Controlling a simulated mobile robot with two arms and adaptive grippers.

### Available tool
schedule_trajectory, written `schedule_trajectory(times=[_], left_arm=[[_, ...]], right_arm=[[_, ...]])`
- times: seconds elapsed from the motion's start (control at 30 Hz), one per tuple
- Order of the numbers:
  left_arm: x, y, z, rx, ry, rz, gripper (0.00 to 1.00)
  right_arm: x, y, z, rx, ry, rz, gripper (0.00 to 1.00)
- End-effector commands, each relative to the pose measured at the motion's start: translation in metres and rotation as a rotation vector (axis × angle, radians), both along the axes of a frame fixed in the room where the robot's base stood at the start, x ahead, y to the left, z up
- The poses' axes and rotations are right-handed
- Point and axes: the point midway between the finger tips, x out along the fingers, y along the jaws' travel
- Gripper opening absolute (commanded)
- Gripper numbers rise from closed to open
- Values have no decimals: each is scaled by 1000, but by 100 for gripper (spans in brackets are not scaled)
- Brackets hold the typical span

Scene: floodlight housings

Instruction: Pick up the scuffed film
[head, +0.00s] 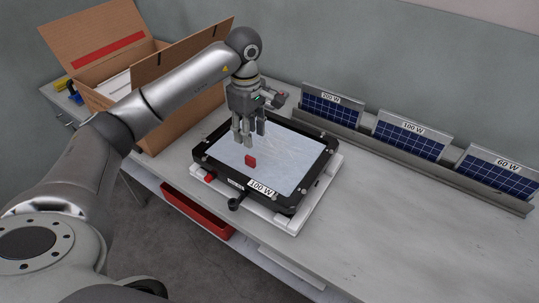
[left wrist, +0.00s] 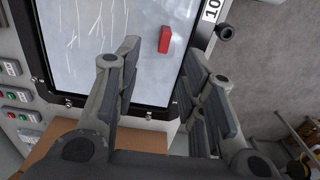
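The scuffed film (head: 283,159) is a pale, clear sheet with white scratches, lying over the face of a black floodlight housing (head: 287,209) labelled 100 W. A red tab (head: 250,160) stands at the film's near left part; the film (left wrist: 120,80) and the red tab (left wrist: 165,39) also show in the left wrist view. My left gripper (head: 249,136) is above the film, fingers pointing down. Its fingers are apart, with nothing between them, and the tab lies beyond the fingertips in the left wrist view. My right gripper is in neither view.
The housing sits on a white base (head: 318,205) on the grey bench (head: 420,235). A rack behind holds panels marked 200 W (head: 330,108), 100 W (head: 408,138) and 60 W (head: 497,177). An open cardboard box (head: 175,85) stands at the left. A red bin (head: 197,212) is below the bench.

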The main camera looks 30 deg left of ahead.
Motion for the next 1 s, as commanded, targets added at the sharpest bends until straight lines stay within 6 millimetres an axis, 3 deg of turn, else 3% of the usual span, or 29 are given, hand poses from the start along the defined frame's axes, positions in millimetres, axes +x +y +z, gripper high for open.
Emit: schedule_trajectory(times=[0.2, 0.47, 0.73, 1.0], left_arm=[[-1, 0, -34, 0, 4, 2, 38], [-3, 0, -53, 0, 4, 2, 38], [-7, 2, -88, -1, 3, 3, 38], [-6, 2, -99, 1, -1, 2, 38]], right_arm=[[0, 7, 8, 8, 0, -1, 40], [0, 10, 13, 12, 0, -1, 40], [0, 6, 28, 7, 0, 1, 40], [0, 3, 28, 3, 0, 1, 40]])
